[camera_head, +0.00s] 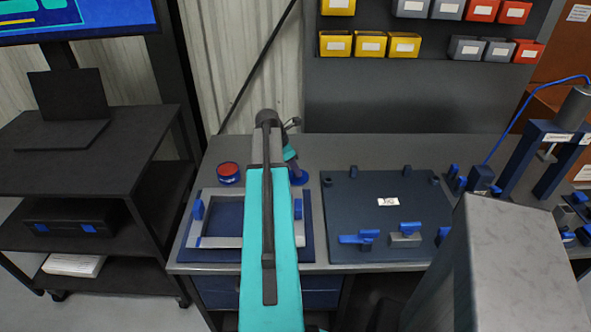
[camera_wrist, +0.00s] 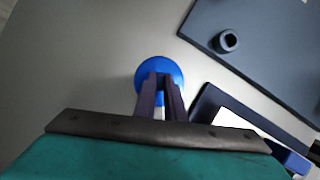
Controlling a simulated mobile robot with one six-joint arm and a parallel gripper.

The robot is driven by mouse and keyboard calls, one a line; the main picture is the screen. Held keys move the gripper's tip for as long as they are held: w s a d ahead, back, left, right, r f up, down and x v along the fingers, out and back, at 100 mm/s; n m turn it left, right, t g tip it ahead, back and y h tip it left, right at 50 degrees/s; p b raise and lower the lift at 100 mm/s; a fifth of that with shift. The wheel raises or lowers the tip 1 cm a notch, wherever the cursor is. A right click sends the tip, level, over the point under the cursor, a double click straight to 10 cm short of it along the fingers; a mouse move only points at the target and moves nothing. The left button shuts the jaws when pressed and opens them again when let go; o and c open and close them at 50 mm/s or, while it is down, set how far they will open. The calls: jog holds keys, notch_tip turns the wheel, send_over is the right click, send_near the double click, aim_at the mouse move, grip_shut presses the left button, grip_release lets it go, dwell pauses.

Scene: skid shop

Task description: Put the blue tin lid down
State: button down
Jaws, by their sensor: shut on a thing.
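The blue tin lid (camera_head: 301,179) is a small round blue disc at the back of the grey bench, just right of my arm. My gripper (camera_head: 295,170) is above it, fingers pointing down, shut on the lid. In the wrist view the lid (camera_wrist: 160,64) lies at the tips of the two dark fingers (camera_wrist: 161,85), which cover its near part. The lid is at or close to the bench top; I cannot tell whether it touches. A round blue tin with a red top (camera_head: 228,172) stands to the left, beyond my arm.
A blue tray with a grey frame (camera_head: 220,242) lies in front, partly hidden by my arm. A dark fixture plate (camera_head: 350,205) with pegs and blue clamps is to the right. Bare bench (camera_head: 335,150) lies behind it. Blue-handled tooling stands at the far right.

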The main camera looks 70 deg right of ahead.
jog(key=c, duration=1.8)
grip_release()
jog(key=shift+f, duration=0.1)
jog(key=shift+b+v, duration=0.75)
jog(key=shift+v, duration=5.4)
